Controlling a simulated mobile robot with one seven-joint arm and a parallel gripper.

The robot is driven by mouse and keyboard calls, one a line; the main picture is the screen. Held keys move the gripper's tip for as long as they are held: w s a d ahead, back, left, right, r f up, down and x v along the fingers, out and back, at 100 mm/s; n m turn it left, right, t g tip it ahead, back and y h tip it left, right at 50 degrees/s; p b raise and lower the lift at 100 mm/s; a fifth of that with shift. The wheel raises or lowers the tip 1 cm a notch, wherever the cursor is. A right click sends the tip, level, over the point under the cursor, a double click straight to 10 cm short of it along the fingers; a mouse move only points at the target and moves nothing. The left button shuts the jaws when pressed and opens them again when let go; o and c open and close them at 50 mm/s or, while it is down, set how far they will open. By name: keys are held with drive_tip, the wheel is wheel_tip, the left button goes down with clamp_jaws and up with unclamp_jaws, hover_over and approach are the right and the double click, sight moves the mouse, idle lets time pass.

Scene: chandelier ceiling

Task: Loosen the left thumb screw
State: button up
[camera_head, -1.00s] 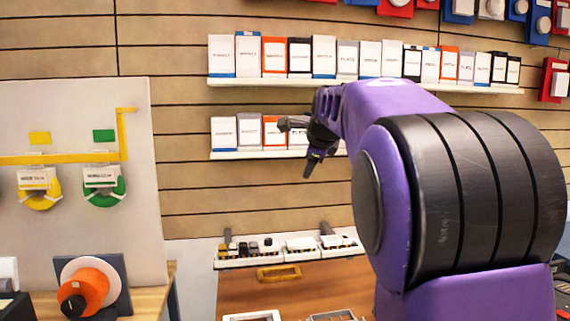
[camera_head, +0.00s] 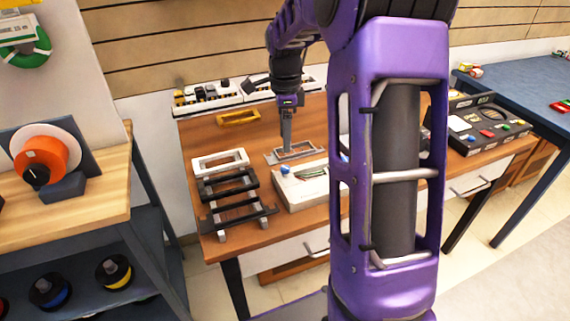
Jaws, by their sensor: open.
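A white box-like device (camera_head: 303,190) lies on the wooden workbench (camera_head: 238,145), partly hidden behind my arm. A small blue knob (camera_head: 287,169) sits at its left end and looks like the left thumb screw. My gripper (camera_head: 288,149) points straight down just behind the device, over a flat grey frame (camera_head: 300,152). It is apart from the blue knob and holds nothing that I can see. The gap between its fingers is too small to make out. Any screw on the right part of the device is hidden by my arm.
A white frame (camera_head: 220,162) and dark racks (camera_head: 232,197) lie left of the device. A yellow frame (camera_head: 238,118) and a rail of parts (camera_head: 207,97) are at the back. A dark panel with coloured buttons (camera_head: 487,128) stands at the right.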

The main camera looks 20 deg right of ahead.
sight(285, 166)
wheel_tip(285, 166, down, 9)
drive_tip(key=shift+r+b, duration=0.1)
drive_tip(key=shift+b, duration=0.5)
clamp_jaws()
